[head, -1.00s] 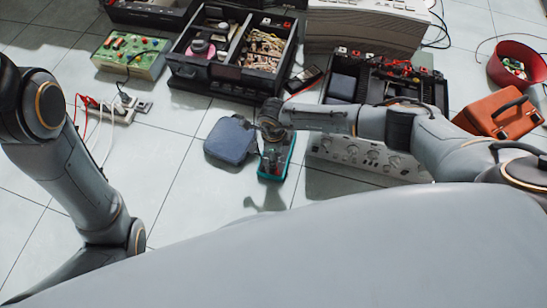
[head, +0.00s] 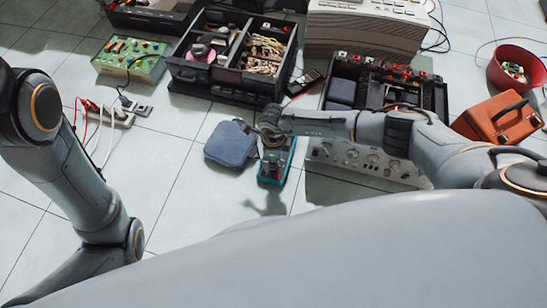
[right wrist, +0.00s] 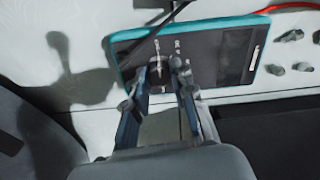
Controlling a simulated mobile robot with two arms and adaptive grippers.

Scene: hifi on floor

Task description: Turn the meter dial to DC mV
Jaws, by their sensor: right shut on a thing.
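The teal-edged meter (head: 272,177) lies on the floor in the middle of the head view, partly hidden under my right wrist. In the right wrist view the meter (right wrist: 215,58) shows its dark face and a grey display panel at its right. My right gripper (right wrist: 164,72) is over the meter's face, shut on the dial (right wrist: 158,70), a small dark knob with a pale line. The markings around the dial are too small to read. Of my left arm only links show at the left of the head view; its gripper is out of view.
A blue-grey pouch (head: 231,144) lies just left of the meter. A silver panel with knobs (head: 365,160) stands close on its right. A black parts box (head: 228,85) and a green circuit board (head: 131,60) are behind. The floor in front is clear.

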